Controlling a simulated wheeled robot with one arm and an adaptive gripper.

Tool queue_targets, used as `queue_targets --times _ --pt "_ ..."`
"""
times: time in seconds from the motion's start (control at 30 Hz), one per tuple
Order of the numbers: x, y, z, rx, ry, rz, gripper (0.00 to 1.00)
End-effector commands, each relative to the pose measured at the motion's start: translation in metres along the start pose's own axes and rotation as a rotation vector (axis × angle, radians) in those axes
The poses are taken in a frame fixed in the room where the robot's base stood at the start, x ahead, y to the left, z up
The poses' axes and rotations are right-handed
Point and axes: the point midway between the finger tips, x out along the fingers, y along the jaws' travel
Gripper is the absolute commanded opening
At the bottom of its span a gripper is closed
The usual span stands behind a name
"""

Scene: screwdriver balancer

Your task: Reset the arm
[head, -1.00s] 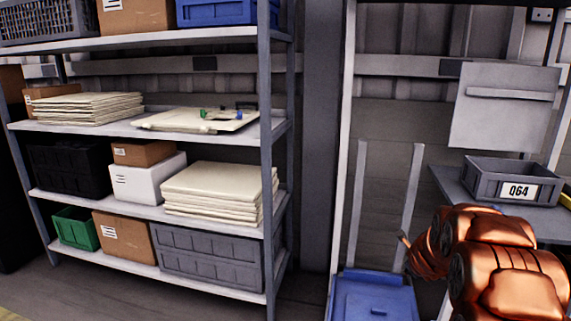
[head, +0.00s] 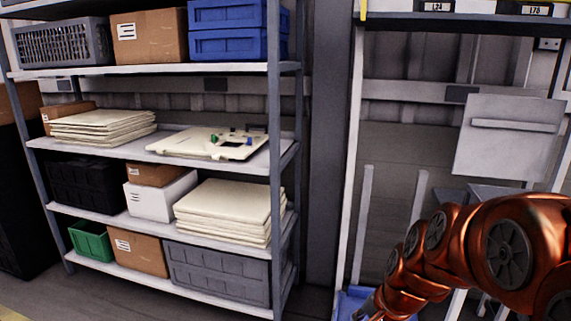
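My copper-orange arm (head: 437,240) reaches in from the right edge of the head view. It bends down and left to the bottom edge, in front of the blue lidded box and the grey bench. Only a small dark grey part shows at its lower end. No gripper fingers are in view, so nothing held can be seen.
On the left stands a shelf rack (head: 278,190) with boxes, crates and stacked cream panels (head: 228,208). A cream panel with small coloured parts (head: 208,143) lies on its middle shelf. A blue box (head: 347,303) is partly hidden by my arm. A grey wall panel (head: 508,140) hangs behind.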

Motion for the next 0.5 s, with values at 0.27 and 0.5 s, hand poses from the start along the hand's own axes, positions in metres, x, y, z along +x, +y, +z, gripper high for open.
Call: queue_targets --times 0.27,0.5 --pt "-0.074 0.066 0.079 -0.438 -0.124 0.173 0.45" --pt "-0.119 0.127 0.121 -0.729 -0.235 0.301 0.45"
